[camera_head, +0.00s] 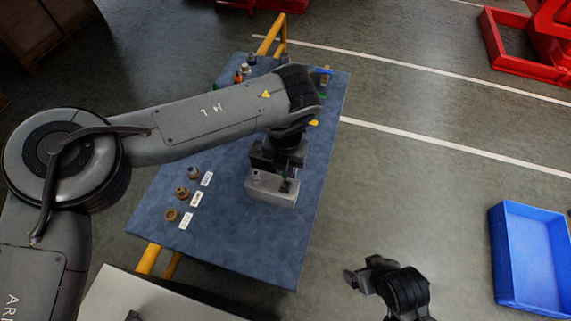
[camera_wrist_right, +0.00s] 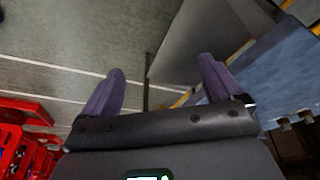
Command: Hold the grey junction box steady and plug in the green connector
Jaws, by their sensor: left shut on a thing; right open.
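The grey junction box (camera_head: 270,190) sits on the blue-topped table in the head view. My left gripper (camera_head: 280,172) comes down on it from above and is shut on it, hiding part of its far side. A small dark piece with a green tint (camera_head: 286,182) shows at the box's top; I cannot tell if this is the green connector. Another small green item (camera_head: 215,87) lies at the table's far left edge. My right gripper (camera_head: 358,276) is off the table's right side, apart from the box. In the right wrist view its fingers (camera_wrist_right: 162,88) are spread and empty.
The blue table (camera_head: 245,255) has several brown round fittings (camera_head: 182,192) with white labels (camera_head: 197,199) at its left, and small coloured parts (camera_head: 240,76) at the far end. A blue bin (camera_head: 535,255) stands on the floor at right. Red racks (camera_head: 515,50) are far right.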

